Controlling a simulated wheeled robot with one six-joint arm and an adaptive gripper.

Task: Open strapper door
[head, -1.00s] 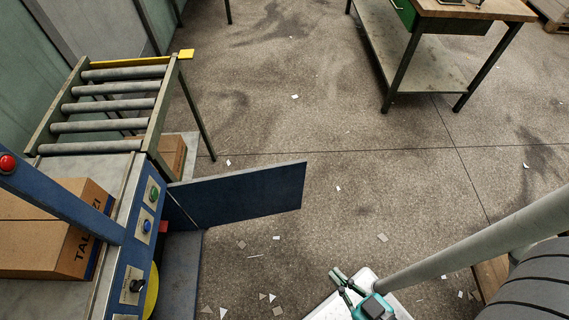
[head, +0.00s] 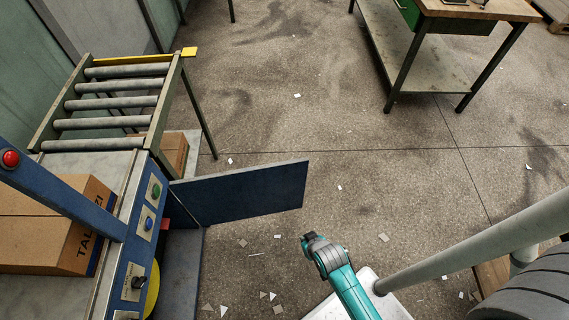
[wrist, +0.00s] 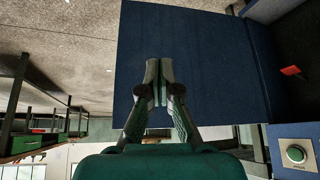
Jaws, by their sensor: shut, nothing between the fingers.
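The strapper door (head: 240,195) is a flat dark-blue panel. It stands swung out from the side of the blue strapper (head: 128,250), its free end towards the middle of the floor. My gripper (head: 308,238) is just below the door's free end in the head view, with floor showing between them. In the wrist view my gripper's fingers (wrist: 158,82) are together and empty, pointing at the blue face of the door (wrist: 205,45). Whether they touch it cannot be told.
A cardboard box (head: 60,235) sits on the strapper table under a blue arch. A roller conveyor (head: 108,105) stands behind it. A green button (wrist: 296,153) shows in the wrist view. A workbench (head: 425,70) stands at the back right. The floor between is open, with paper scraps.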

